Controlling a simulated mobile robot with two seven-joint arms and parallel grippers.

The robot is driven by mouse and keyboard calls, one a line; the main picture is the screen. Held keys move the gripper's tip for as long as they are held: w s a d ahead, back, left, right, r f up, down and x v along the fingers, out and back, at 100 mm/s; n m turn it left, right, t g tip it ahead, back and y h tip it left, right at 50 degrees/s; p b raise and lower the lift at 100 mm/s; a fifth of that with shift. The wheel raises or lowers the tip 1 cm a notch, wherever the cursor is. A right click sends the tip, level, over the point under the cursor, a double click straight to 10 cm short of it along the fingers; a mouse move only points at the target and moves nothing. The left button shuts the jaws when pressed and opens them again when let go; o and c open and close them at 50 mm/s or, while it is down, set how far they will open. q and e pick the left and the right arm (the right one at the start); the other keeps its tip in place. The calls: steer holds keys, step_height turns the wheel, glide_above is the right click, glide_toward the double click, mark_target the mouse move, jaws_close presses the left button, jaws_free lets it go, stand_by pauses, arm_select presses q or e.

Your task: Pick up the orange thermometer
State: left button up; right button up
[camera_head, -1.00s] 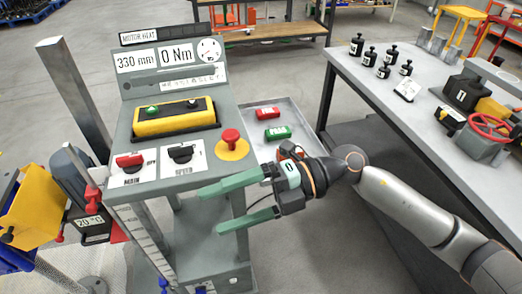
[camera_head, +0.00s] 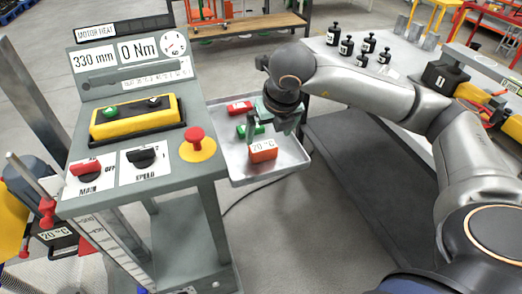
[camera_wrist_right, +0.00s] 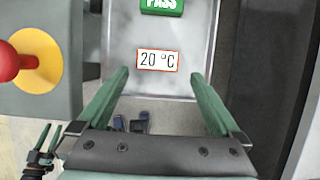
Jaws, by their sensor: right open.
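The orange thermometer (camera_head: 262,154) is a small box with a white "20 °C" label. It lies in the grey metal tray (camera_head: 295,158) beside the console, and it also shows in the right wrist view (camera_wrist_right: 157,61). My right gripper (camera_head: 268,125) points down over the tray with its green fingers apart and nothing between them. In the right wrist view the thermometer sits just beyond the fingertips (camera_wrist_right: 158,76), roughly centred between them. What seems to be my left gripper (camera_wrist_right: 48,138) shows small at the lower left of that view; its jaw state is unclear.
A green PASS block (camera_head: 250,130) and a red block (camera_head: 239,107) lie farther back in the tray. The console (camera_head: 215,165) with a red mushroom button (camera_head: 196,140) stands close on the left. A grey table (camera_head: 400,60) with black weights is behind my right arm.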

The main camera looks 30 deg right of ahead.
mark_target(263, 145)
steer(key=x, duration=0.7)
steer(key=shift+w+a+f+p, duration=0.15)
steer(key=shift+w+f+p, duration=0.1)
steer(key=shift+p, duration=0.1)
steer(key=shift+c, duration=0.2)
steer(key=shift+r, duration=0.1)
steer(key=c, duration=1.2)
